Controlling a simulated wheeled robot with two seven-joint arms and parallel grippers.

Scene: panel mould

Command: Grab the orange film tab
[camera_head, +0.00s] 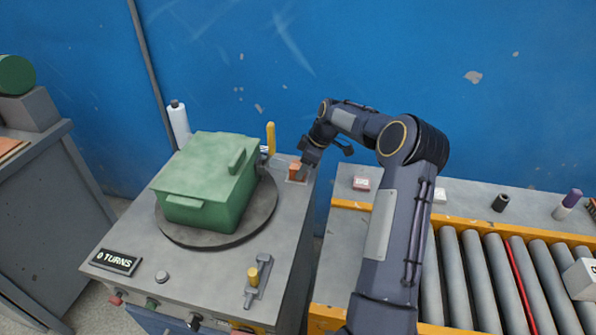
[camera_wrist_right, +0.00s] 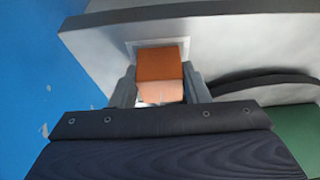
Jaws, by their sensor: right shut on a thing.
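The orange film tab (camera_head: 294,171) stands near the back right corner of the grey machine top, on a small pale base. In the right wrist view the tab (camera_wrist_right: 160,66) sits between the two grey fingers of my right gripper (camera_wrist_right: 160,92). My right gripper (camera_head: 301,172) is shut on the tab, reaching it from the right side. Its lower part is partly hidden by the fingers in the head view. My left gripper is not in view.
A green box (camera_head: 205,180) sits on a dark round turntable (camera_head: 190,238) left of the tab. A roller conveyor (camera_head: 480,270) lies to the right. A blue wall (camera_head: 230,50) closes the back.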

